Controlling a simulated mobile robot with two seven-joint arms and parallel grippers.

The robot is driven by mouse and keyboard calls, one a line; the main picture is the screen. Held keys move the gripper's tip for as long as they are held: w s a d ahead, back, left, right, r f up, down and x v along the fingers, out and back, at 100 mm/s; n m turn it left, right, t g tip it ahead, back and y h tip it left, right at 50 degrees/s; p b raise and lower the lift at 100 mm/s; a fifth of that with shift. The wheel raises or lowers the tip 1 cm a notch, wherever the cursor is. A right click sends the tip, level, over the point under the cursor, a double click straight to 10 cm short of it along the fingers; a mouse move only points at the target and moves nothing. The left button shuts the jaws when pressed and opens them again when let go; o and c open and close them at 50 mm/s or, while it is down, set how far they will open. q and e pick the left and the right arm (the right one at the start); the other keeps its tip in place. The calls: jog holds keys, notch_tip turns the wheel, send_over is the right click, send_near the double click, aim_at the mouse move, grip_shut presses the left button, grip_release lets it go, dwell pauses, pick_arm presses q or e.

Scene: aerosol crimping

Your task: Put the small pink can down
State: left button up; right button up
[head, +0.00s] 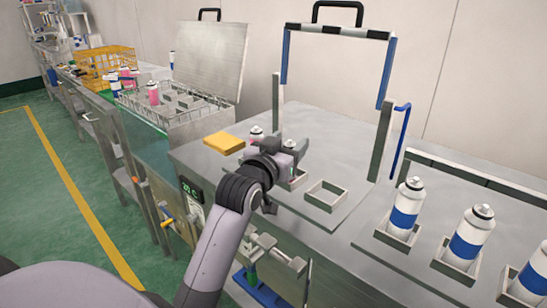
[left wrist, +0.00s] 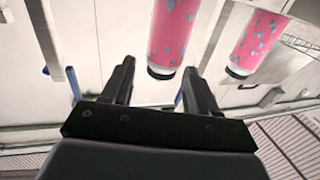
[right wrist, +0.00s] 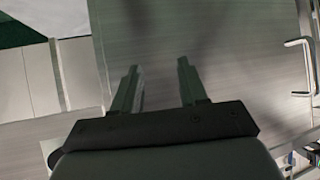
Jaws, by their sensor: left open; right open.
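Two small pink cans with blue specks show in the left wrist view: one (left wrist: 174,32) lies just ahead of the fingers and roughly in line with the gap between them, the other (left wrist: 257,42) stands to its right. In the head view the white tops of two cans show around my left gripper (head: 282,158), one behind it (head: 257,132) and one beside it (head: 290,145); their bodies are mostly hidden. My left gripper is open. A square holder (head: 297,182) shows partly under it. My right gripper (right wrist: 158,82) is open and empty over a plain grey surface.
An empty square holder (head: 326,207) lies right of the left gripper. Several blue-and-white cans (head: 405,211) stand in holders at right. A yellow sponge (head: 224,143) lies at left. A frame (head: 385,75) with blue sides rises behind. A lidded bath (head: 210,62) stands farther left.

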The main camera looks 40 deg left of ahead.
pick_arm(q)
jog(key=s+d, duration=0.2)
jog(key=s, duration=0.8)
jog(key=shift+s, duration=0.4)
pick_arm(e)
jog(key=shift+s+f, duration=0.1)
